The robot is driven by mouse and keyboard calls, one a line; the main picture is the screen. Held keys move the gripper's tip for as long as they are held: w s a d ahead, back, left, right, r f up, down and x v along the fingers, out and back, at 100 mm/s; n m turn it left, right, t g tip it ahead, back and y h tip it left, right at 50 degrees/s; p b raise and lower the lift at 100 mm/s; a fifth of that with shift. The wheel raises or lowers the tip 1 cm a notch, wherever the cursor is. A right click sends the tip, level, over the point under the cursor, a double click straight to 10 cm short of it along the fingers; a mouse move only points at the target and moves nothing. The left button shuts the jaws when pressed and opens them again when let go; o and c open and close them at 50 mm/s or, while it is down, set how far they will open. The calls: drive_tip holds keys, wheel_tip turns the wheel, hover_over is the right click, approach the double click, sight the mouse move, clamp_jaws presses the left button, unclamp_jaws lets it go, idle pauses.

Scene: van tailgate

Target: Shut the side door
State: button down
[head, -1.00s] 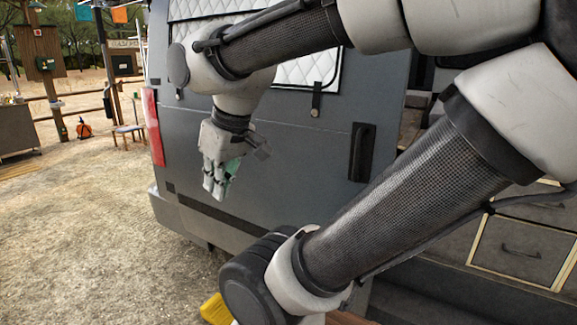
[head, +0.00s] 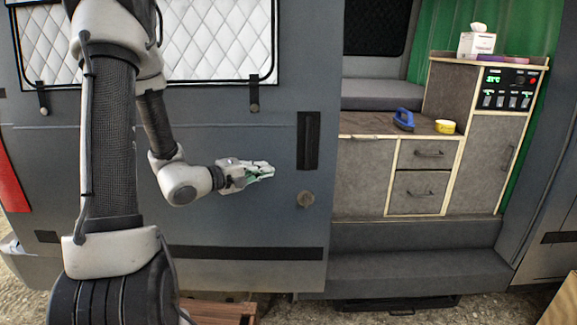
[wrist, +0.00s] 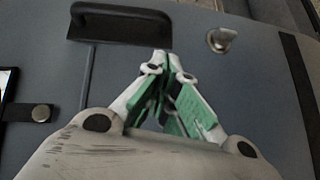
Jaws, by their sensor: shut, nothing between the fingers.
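The grey side door (head: 222,222) stands slid back to the left in the head view, and the doorway to its right is open. Its black upright handle (head: 308,141) is near the door's right edge, with a round metal knob (head: 305,199) below it. In the wrist view the handle (wrist: 118,22) is at the top left and the knob (wrist: 221,39) at the top right. My gripper (head: 272,171) is shut and empty, in front of the door and left of the handle in the head view. In the wrist view the fingertips (wrist: 160,60) meet below the handle. I cannot tell whether they touch the door.
Inside the doorway are a cabinet with drawers (head: 421,180), a blue iron-like object (head: 403,119), a yellow roll (head: 445,126) and a tissue box (head: 477,43). A grey step (head: 420,270) lies below. A brown wooden thing (head: 218,312) sits on the ground at the front.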

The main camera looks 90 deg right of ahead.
sight(292, 165)
drive_tip(key=shift+g+y, duration=0.3)
drive_tip(key=x, duration=0.5)
drive_tip(key=s+a+x, duration=0.1)
drive_tip(key=x, duration=0.2)
drive_tip(key=shift+s+d, duration=0.1)
drive_tip(key=shift+d, duration=0.1)
drive_tip(key=shift+s+d, duration=0.5)
